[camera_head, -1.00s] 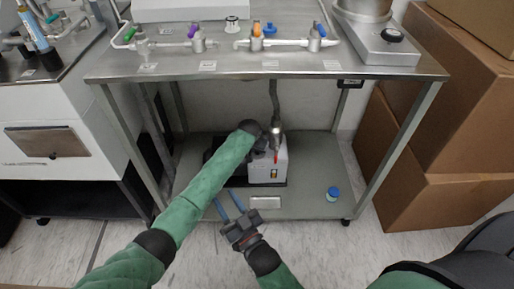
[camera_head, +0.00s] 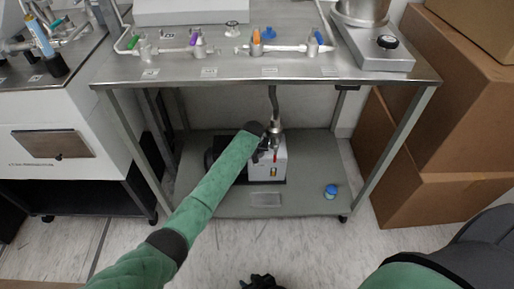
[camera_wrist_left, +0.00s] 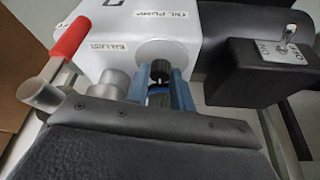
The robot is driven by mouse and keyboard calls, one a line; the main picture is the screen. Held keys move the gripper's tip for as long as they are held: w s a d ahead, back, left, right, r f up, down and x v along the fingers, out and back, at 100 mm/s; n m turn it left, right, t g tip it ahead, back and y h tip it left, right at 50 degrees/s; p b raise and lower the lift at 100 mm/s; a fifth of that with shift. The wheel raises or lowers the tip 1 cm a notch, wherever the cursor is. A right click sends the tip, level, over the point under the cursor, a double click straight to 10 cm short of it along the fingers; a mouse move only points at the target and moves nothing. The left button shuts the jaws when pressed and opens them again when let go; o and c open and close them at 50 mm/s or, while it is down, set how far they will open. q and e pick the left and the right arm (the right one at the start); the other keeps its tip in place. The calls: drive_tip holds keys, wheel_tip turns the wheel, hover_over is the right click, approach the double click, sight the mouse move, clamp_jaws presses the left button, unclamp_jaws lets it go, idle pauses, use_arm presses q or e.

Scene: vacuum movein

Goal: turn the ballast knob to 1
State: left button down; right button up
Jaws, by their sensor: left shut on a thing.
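The white oil pump (camera_head: 268,162) stands on the lower shelf of the metal cart in the head view. In the left wrist view its white body (camera_wrist_left: 180,35) carries the labels "OIL PUMP" and "BALLAST". My left gripper (camera_wrist_left: 160,90) has its blue fingers on both sides of a dark ballast knob (camera_wrist_left: 160,70) and is shut on it. In the head view the left gripper (camera_head: 268,148) is mostly hidden by my arm. The knob's setting mark cannot be read. My right gripper (camera_head: 262,282) shows only partly at the bottom edge, its fingers not clear.
A red-handled valve (camera_wrist_left: 70,40) sits close left of my left gripper. A dark box with a toggle switch (camera_wrist_left: 255,70) is at right. A hose (camera_head: 274,100) rises from the pump. A blue-capped jar (camera_head: 331,191) stands on the shelf. Cardboard boxes (camera_head: 420,150) stand at right.

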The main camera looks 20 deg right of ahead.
idle(0.8)
use_arm(q)
drive_tip(key=c, duration=1.2)
unclamp_jaws()
drive_tip(key=p+v, duration=0.1)
drive_tip(key=v, duration=0.6)
drive_tip(key=shift+s+r+p, duration=0.2)
drive_tip(key=shift+r+p, duration=0.15)
